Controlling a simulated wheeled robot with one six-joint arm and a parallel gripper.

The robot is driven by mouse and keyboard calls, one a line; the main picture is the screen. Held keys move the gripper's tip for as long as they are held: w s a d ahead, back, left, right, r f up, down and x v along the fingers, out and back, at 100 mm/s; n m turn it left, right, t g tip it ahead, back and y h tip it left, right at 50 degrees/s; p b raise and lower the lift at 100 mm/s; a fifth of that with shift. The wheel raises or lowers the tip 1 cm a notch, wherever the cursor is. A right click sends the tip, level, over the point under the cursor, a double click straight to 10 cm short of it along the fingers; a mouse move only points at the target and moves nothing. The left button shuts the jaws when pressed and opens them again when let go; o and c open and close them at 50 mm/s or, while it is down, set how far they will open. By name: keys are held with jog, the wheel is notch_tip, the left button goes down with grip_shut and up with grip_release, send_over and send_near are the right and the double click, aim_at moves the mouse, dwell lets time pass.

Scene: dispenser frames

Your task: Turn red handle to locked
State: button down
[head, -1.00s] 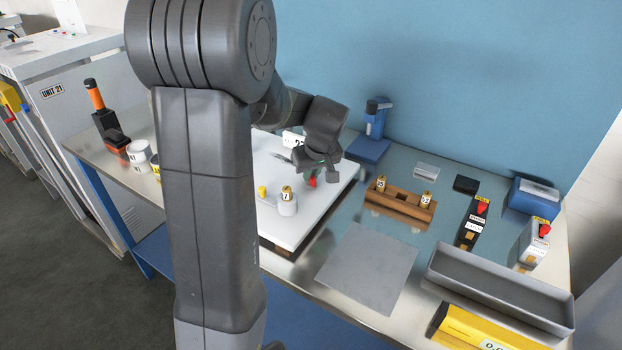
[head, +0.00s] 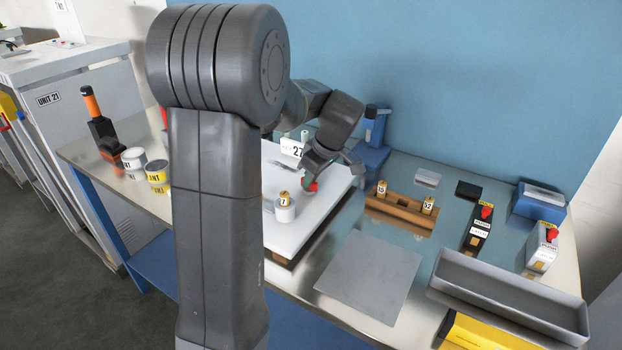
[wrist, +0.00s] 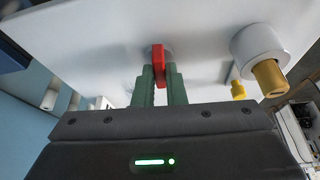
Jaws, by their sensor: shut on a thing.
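The red handle (wrist: 158,62) stands on a white panel (wrist: 205,22) in the wrist view, between the two green fingers of my gripper (wrist: 160,78). The fingers are shut on it, one on each side. In the head view only a bit of the red handle (head: 312,187) shows under my gripper (head: 308,182), at the right part of the white panel (head: 318,212). The handle's base and any lock marks cannot be made out.
A white cylinder with a brass top (head: 285,208) stands close left of my gripper. A card marked 27 (head: 292,147) is behind. A wooden block with brass pieces (head: 398,208) is to the right. A grey mat (head: 368,275) lies clear in front.

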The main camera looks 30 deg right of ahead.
dwell(0.3)
jog(key=c, duration=1.5)
grip_release()
jog(key=shift+r, duration=0.1)
jog(key=v, duration=1.3)
jog(key=shift+s+r, duration=0.3)
jog(key=shift+f, duration=0.1)
jog(key=x, duration=1.3)
jog(key=shift+w+f, duration=0.3)
jog(key=shift+r, duration=0.1)
